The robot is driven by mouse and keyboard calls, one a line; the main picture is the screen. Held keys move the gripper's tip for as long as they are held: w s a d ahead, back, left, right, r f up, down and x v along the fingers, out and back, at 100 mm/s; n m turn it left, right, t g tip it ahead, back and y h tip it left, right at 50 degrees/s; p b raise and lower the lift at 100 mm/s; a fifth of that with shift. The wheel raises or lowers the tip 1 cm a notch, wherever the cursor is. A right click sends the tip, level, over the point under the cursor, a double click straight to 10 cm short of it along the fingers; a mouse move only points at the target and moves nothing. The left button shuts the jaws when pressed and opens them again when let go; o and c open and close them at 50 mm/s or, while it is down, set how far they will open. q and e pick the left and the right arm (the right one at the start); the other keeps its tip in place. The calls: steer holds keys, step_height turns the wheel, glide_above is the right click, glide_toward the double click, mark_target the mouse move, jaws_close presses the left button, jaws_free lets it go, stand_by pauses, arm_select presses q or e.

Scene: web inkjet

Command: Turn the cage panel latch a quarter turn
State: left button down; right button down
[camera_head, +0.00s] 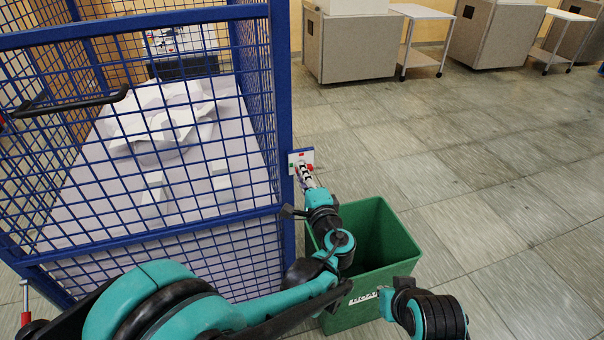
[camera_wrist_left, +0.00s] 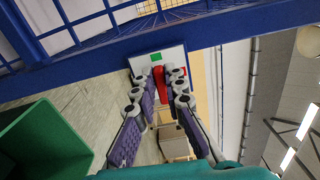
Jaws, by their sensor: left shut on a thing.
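The latch has a white plate (camera_head: 294,157) on the blue corner post of the cage panel (camera_head: 140,150), with small green and red marks. In the left wrist view the plate (camera_wrist_left: 176,54) shows a green mark at its top and a red mark at its right. A red latch handle (camera_wrist_left: 158,75) stands between my left fingers. My left gripper (camera_head: 303,171) reaches the plate from the front and is shut on the handle; it also shows in the left wrist view (camera_wrist_left: 159,83). In the head view the fingers hide most of the handle.
A green bin (camera_head: 396,240) stands on the floor below my left wrist, close to the cage post. Crumpled white sheets (camera_head: 165,120) lie inside the cage. A black handle (camera_head: 70,105) sticks out from the mesh. Grey cabinets (camera_head: 350,48) stand at the back; the tiled floor at right is clear.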

arm_select(q)
steer(key=shift+w+n, duration=0.1)
steer(key=shift+n, duration=0.2)
stand_by(0.4)
steer(key=c, duration=1.6)
jaws_free()
steer(key=v, duration=0.7)
steer(key=shift+s, duration=0.2)
